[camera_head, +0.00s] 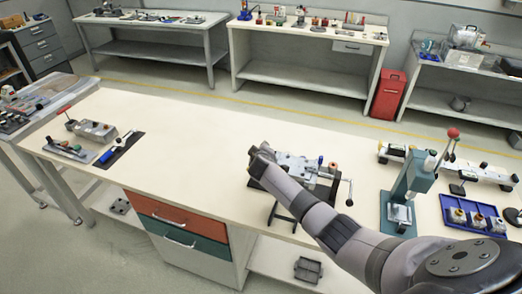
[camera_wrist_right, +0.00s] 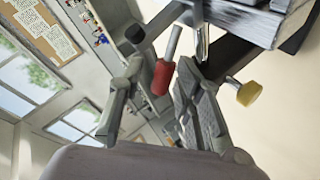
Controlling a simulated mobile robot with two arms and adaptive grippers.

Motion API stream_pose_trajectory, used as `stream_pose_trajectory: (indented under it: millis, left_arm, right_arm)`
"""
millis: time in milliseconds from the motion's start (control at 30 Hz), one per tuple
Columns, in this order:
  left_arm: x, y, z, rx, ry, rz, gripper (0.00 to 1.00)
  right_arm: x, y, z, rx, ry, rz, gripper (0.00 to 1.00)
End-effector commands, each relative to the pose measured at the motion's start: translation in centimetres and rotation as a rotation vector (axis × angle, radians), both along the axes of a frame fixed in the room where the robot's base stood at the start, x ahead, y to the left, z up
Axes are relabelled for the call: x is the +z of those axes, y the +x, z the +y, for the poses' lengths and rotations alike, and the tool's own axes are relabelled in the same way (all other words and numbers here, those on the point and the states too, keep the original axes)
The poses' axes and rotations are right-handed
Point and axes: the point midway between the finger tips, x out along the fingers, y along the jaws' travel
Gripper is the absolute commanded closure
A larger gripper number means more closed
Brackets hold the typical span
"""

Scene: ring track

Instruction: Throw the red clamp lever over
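The clamp lever has a red grip (camera_wrist_right: 162,78) on a grey metal rod; it shows in the right wrist view between the two fingers of my right gripper (camera_wrist_right: 158,66). The fingers stand apart, with a gap visible beside the grip; I cannot tell whether either touches it. In the head view my right gripper (camera_head: 261,160) is at the left end of a grey fixture (camera_head: 297,166) on the bench, and the lever there is hidden by it. The fixture also carries a small red part (camera_head: 333,166) at its right end. My left gripper is not in view.
A yellow knob (camera_wrist_right: 247,93) is beside the gripper. A green press (camera_head: 417,178) with a red ball knob and a blue tray (camera_head: 474,216) stand at right. A small vise (camera_head: 95,130) and tools are at far left. The bench (camera_head: 205,140) between is clear.

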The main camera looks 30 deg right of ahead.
Motion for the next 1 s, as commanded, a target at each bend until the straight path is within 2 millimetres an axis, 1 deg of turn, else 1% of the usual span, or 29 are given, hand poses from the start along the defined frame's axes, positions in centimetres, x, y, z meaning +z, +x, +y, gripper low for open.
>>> stream_pose_trajectory:
  millis: [300,467,1000]
  left_arm:
    - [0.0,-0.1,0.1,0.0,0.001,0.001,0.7]
    - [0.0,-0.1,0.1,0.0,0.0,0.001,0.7]
    - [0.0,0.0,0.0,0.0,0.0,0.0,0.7]
  right_arm:
    - [-0.1,-0.1,0.2,0.001,0.003,0.001,0.66]
    - [0.2,-0.7,0.5,0.001,0.002,0.0,0.66]
    - [3.1,-5.3,3.1,0.002,0.001,0.0,0.66]
